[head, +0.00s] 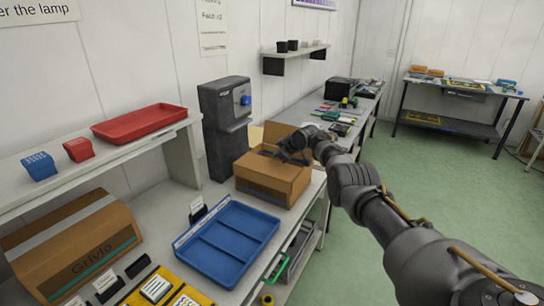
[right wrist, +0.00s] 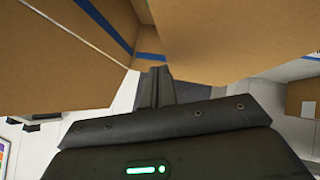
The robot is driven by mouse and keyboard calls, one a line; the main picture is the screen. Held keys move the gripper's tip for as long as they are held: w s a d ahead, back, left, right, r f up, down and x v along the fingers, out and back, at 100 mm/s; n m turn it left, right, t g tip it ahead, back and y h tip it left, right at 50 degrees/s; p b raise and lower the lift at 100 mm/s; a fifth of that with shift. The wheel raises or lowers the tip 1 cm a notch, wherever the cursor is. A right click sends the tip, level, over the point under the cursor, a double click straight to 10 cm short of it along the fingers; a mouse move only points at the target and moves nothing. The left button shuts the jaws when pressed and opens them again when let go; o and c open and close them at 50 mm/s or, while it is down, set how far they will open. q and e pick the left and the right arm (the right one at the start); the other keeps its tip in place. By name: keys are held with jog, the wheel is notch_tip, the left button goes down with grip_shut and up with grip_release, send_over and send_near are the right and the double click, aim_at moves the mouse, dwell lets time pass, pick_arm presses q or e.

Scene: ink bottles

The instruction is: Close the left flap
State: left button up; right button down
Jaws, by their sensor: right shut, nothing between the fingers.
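A brown cardboard box (head: 268,187) stands on the bench in the middle of the head view, with a dark band low on its side. A flap (head: 275,131) stands up at its back. My right gripper (head: 284,153) is shut and empty over the box top, and its arm hides part of the opening. In the right wrist view the shut fingers (right wrist: 157,88) point at cardboard panels (right wrist: 215,40) with blue tape. I cannot tell whether they touch the cardboard. The left flap's exact angle is unclear. My left gripper is out of view.
A blue divided tray (head: 228,241) lies in front of the box. A dark grey machine (head: 226,128) stands behind it to the left. A closed taped carton (head: 75,248) sits at the lower left, under a shelf with a red tray (head: 139,123).

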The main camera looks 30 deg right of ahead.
jog(key=shift+a+r, duration=0.1)
jog(key=shift+r, duration=0.3)
jog(key=shift+r+p, duration=0.55)
jog(key=shift+p, duration=0.05)
jog(key=r+p, duration=0.3)
jog(key=shift+s+d+r, duration=0.15)
jog(key=shift+d+r, duration=0.1)
jog(key=shift+r, duration=0.1)
jog(key=d+v, duration=0.2)
jog(key=v, duration=0.7)
jog(key=shift+w+r+b, duration=0.25)
jog(key=shift+w+b, duration=0.1)
jog(key=shift+b, duration=0.1)
